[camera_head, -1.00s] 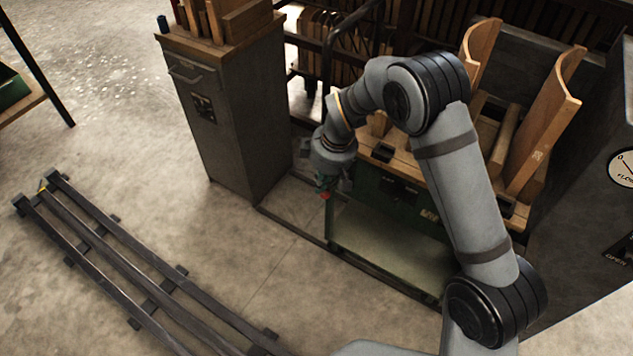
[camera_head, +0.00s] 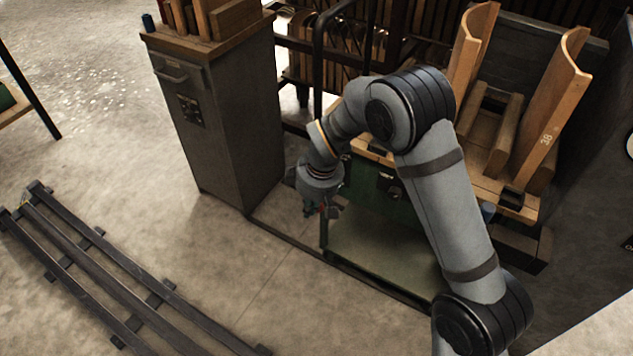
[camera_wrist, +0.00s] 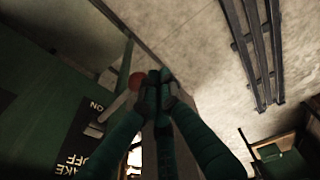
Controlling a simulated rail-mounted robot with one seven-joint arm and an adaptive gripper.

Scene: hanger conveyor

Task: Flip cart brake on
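The green cart (camera_head: 375,255) stands right of the grey cabinet, with wooden cradles on top. In the wrist view its green side (camera_wrist: 45,75) fills the left. The brake lever (camera_wrist: 112,110) is a pale rod ending in a red knob (camera_wrist: 137,81). It sticks out beside a dark label plate (camera_wrist: 82,140) with upside-down "ON" and "OFF" lettering. My gripper (camera_wrist: 160,77) has its dark green fingers together, with nothing seen between them. The fingertips are just right of the red knob; whether they touch it I cannot tell. In the head view my gripper (camera_head: 318,212) is at the cart's left end.
The grey cabinet (camera_head: 235,120), with wooden pieces on top, stands close left of the cart. Dark floor rails (camera_head: 130,270) run along the lower left. Bare floor lies between the rails and cart. A dark panel (camera_head: 590,190) stands at right.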

